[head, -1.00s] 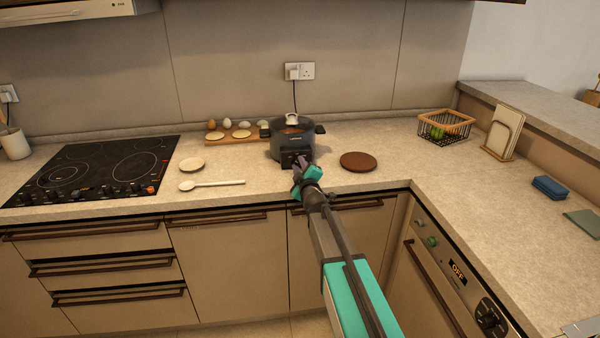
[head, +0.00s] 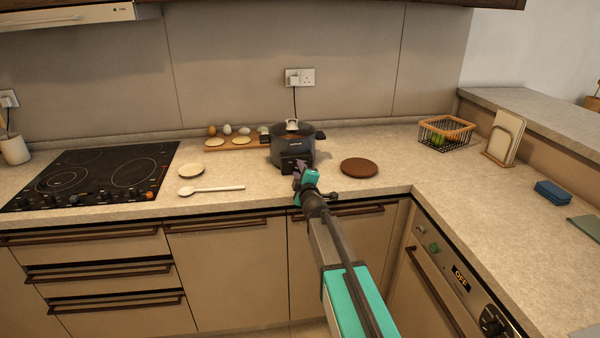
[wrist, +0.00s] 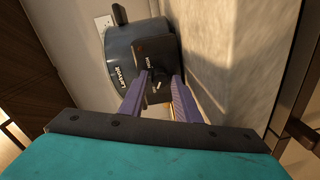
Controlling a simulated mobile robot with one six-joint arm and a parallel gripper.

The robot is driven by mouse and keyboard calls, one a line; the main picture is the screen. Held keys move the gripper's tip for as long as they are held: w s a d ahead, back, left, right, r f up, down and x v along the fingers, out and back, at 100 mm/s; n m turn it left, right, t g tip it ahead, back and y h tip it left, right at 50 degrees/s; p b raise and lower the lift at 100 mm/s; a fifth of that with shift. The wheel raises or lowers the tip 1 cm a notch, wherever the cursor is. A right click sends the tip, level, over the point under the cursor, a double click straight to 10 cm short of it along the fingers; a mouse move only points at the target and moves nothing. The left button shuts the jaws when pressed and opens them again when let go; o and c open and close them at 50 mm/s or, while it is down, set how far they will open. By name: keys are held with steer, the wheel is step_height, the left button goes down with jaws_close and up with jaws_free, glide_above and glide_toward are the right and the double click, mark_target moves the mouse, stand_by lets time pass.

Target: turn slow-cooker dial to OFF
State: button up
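The dark slow cooker (head: 292,143) with a lid stands at the back of the counter, below the wall socket. Its front control panel (wrist: 150,52) shows in the wrist view, with the dial (wrist: 158,82) low on it between my finger tips. My gripper (head: 299,168) is at the front of the cooker. In the wrist view its two purple fingers (wrist: 158,92) stand apart on either side of the dial. I cannot tell whether they touch it. The dial's setting is too small to read.
A brown round mat (head: 359,167) lies right of the cooker and a white spoon (head: 211,190) lies left of it. A board with eggs (head: 228,143) stands behind left. The hob (head: 95,175) is further left, and a wire basket (head: 446,131) is at the right.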

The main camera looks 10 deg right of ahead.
steer(key=shift+o, duration=0.8)
steer(key=shift+s, duration=0.15)
steer(key=s, duration=1.3)
steer(key=shift+s+d+r, duration=0.15)
steer(key=shift+s+r, duration=0.1)
steer(key=s+d+f+m+g+h, duration=0.15)
steer(key=s+f+m+g, duration=0.35)
steer(key=f, duration=0.7)
steer(key=s+d+f+m+g, duration=0.15)
steer(key=s+f, duration=0.45)
steer(key=f, duration=0.6)
steer(key=s+d+f+m+g+h, duration=0.15)
steer(key=s+f+g, duration=0.35)
steer(key=f, duration=0.7)
steer(key=s+a+f+m+g, duration=0.1)
steer(key=s+f+m+g, duration=0.15)
steer(key=s+f, duration=0.5)
steer(key=s+f+m+g, duration=0.1)
steer(key=s+f+g, duration=0.3)
steer(key=s, duration=0.6)
steer(key=s+a+f+m+g+y, duration=0.1)
steer(key=s+a+f+g, duration=0.1)
steer(key=s, duration=0.8)
steer(key=s+a+f+m+g+y, duration=0.1)
steer(key=s+f+m+g, duration=0.1)
steer(key=s, duration=0.8)
steer(key=shift+s+a+f+g+y, duration=0.3)
steer(key=shift+a+f+g, duration=0.15)
steer(key=shift+f, duration=0.4)
